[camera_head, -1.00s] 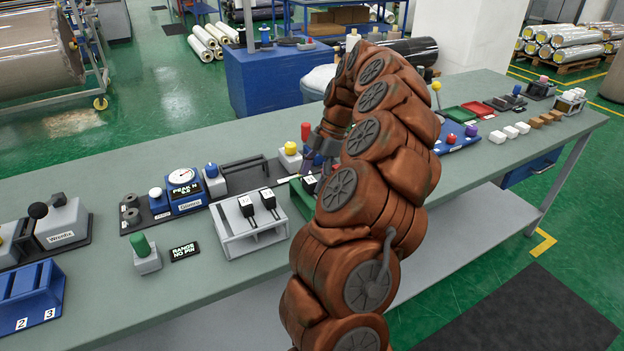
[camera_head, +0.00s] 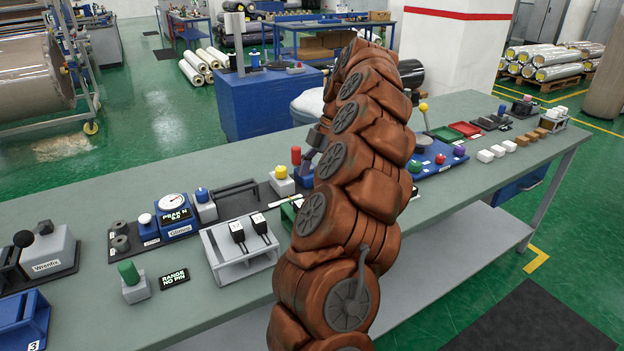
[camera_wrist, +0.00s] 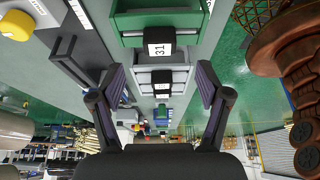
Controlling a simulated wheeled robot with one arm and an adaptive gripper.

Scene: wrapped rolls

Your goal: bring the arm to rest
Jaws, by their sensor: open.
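My rust-brown segmented arm (camera_head: 350,215) rises across the middle of the head view and bends over the workbench (camera_head: 90,210). My gripper (camera_wrist: 160,82) shows in the wrist view with its two dark fingers wide apart and nothing between them touching either one. In the head view the gripper is mostly hidden behind the arm. Beyond the fingers in the wrist view are a green box (camera_wrist: 158,22) with a numbered tag and a grey rack with black tagged pieces. The same grey rack (camera_head: 240,270) stands left of my arm in the head view.
Left of the arm are a gauge (camera_head: 174,218), a green-knobbed block (camera_head: 133,283) and a blue bin (camera_head: 22,320). Right of it are a blue button panel (camera_head: 440,160) and white blocks (camera_head: 490,153).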

